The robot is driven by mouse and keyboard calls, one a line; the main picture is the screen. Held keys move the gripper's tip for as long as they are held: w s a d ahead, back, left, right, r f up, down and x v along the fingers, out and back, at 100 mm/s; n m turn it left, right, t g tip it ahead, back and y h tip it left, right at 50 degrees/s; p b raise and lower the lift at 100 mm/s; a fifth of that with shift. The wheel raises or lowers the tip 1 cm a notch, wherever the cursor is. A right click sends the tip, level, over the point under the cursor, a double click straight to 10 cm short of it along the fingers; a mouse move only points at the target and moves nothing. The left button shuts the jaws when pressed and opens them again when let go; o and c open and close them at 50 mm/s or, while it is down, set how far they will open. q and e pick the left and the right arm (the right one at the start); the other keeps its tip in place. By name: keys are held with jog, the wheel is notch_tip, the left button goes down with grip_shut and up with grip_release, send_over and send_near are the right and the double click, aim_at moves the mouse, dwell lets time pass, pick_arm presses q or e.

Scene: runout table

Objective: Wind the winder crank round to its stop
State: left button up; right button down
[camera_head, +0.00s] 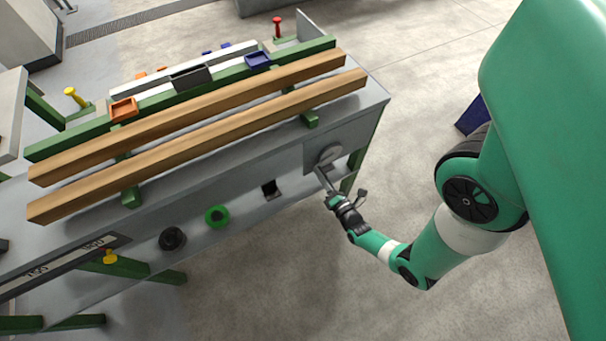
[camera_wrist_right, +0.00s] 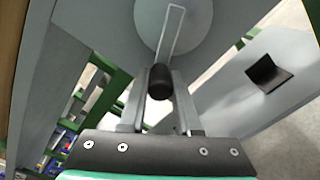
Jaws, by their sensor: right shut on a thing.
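The winder crank is a grey disc (camera_head: 329,155) on the front face of the table, near its right end. A pale crank arm (camera_wrist_right: 172,32) runs from the disc to a black handle knob (camera_wrist_right: 160,82). In the head view the crank arm points down, towards my gripper. My right gripper (camera_head: 332,196) is shut on the handle knob; its two fingers (camera_wrist_right: 161,90) stand either side of it in the right wrist view. The crank's stop cannot be made out. My left gripper is not in view.
Two long wooden beams (camera_head: 200,138) lie across the table top. An orange tray (camera_head: 124,109) and a blue tray (camera_head: 258,60) sit behind them. The front face has a green ring (camera_head: 217,216), a black knob (camera_head: 172,238) and a dark square opening (camera_head: 271,190). The floor in front is clear.

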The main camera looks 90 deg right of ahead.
jog(key=s+d+f+n+b, duration=0.3)
jog(key=n+b, duration=0.4)
jog(key=n, duration=0.4)
jog(key=shift+s+f+n+b, duration=0.3)
jog(key=shift+s+f+b, duration=0.1)
jog(key=shift+s, duration=0.4)
jog(key=shift+r, duration=0.1)
jog(key=c, duration=0.6)
grip_release()
